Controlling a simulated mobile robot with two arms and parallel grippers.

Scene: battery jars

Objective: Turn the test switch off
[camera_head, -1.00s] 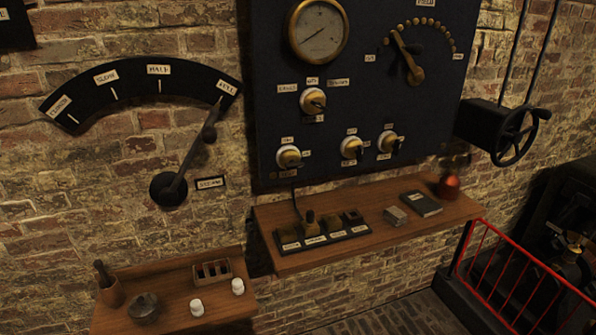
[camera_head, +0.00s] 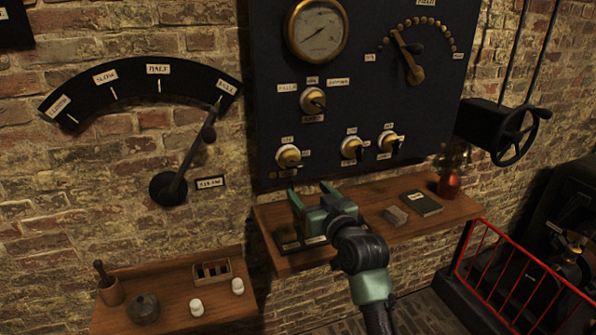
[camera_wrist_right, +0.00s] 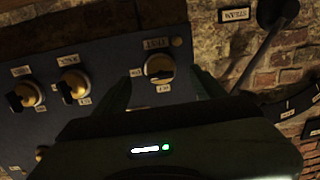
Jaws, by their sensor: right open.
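Three round brass-and-white switches with black handles sit low on the dark panel (camera_head: 350,90): a left one (camera_head: 288,157), a middle one (camera_head: 351,148) and a right one (camera_head: 388,144). My left gripper is not in view.
Left are a large lever (camera_head: 190,160) and a lower shelf (camera_head: 170,280). A handwheel (camera_head: 515,135) and red railing (camera_head: 520,280) stand right.

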